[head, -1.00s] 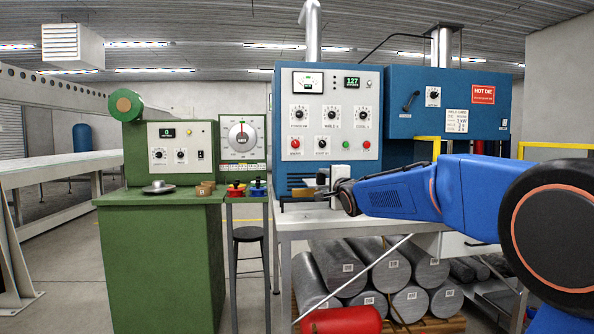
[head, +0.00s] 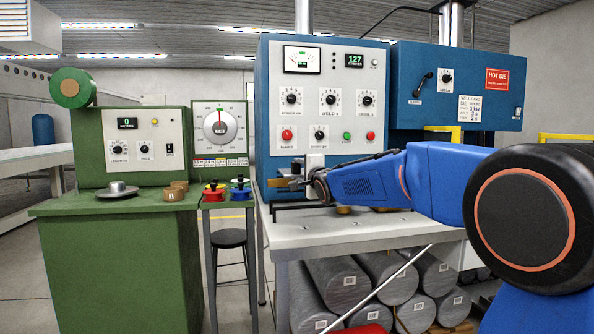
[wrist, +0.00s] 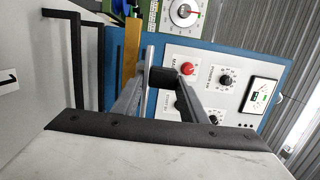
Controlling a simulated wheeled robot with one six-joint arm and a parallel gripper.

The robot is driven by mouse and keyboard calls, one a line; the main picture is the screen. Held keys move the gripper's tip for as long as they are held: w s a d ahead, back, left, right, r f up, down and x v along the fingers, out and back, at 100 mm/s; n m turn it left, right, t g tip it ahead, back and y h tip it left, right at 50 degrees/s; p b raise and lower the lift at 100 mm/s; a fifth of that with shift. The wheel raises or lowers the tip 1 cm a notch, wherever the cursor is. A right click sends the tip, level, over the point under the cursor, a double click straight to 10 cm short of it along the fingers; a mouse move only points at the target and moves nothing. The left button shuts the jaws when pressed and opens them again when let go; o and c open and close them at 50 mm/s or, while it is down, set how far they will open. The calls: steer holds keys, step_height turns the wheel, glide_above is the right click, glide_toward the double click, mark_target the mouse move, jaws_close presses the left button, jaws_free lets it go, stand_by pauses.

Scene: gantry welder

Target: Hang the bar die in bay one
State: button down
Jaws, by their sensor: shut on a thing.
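My gripper (head: 305,184) is over the left part of the welder's white table, in front of the blue control cabinet. It is shut on a dark block, with a brass-coloured bar beside it; I take this to be the bar die (head: 280,183). In the wrist view the brass bar (wrist: 131,52) lies beyond the fingers, and the dark block (wrist: 165,78) is between the fingertips (wrist: 152,78). A bent black rail (wrist: 75,45) stands at the left, near a dark mark like a 1 (wrist: 8,78). The same low rail appears on the table under my gripper.
The blue welder cabinet (head: 322,105) rises close behind my gripper. The white table (head: 340,233) is mostly clear to the right. A green bench (head: 115,203) and a stand with coloured knobs (head: 214,192) are at left. Grey cylinders (head: 340,280) lie below the table.

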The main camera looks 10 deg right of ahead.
steer(key=shift+f, duration=2.35)
steer(key=shift+s+f, duration=0.15)
steer(key=shift+f, duration=3.05)
steer(key=c, duration=1)
jaws_free()
steer(key=shift+f, duration=0.1)
steer(key=s+d, duration=0.2)
steer(key=s, duration=1.5)
steer(key=s+d+f+n+g+h, duration=0.1)
steer(key=s+f+n+g, duration=0.3)
steer(key=s, duration=0.9)
steer(key=s+d+f+n+g, duration=0.2)
steer(key=s+f+n+g, duration=0.2)
steer(key=s+f+n, duration=0.3)
steer(key=s+d+f+n+g+h, duration=0.1)
steer(key=s+f+n+g, duration=0.4)
steer(key=s+f, duration=0.6)
steer(key=s+d, duration=0.1)
steer(key=s, duration=0.7)
steer(key=shift+s+h, duration=0.25)
steer(key=shift+h, duration=0.05)
